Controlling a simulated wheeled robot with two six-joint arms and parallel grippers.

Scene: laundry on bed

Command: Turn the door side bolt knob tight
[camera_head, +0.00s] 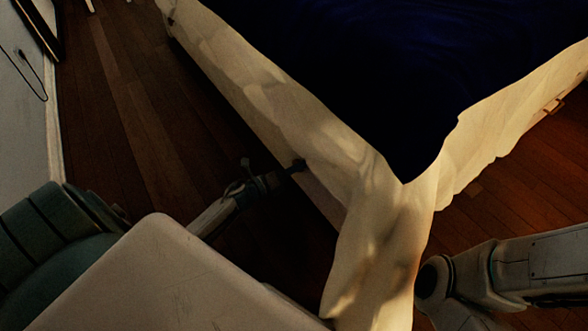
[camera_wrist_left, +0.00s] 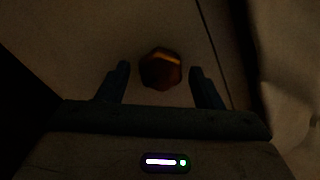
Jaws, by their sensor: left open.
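A small faceted knob (camera_wrist_left: 161,70), dark reddish brown with an orange glint on top, stands out from a pale flat panel (camera_wrist_left: 75,40) in the left wrist view. My left gripper (camera_wrist_left: 160,67) is open, with one finger on each side of the knob and a visible gap on both sides. In the head view the left gripper (camera_head: 297,166) is at the beige side of the bed, low and in shadow. The knob cannot be made out there. My right arm comes in from the right edge, but its gripper is not in view.
The bed (camera_head: 300,112) has beige sides and a dark blue cover (camera_head: 400,60). Pale cloth hangs down at its near corner. A dark seam runs right of the knob in the wrist view, with pale cloth beyond. Wooden floor (camera_head: 130,110) lies open left of the bed.

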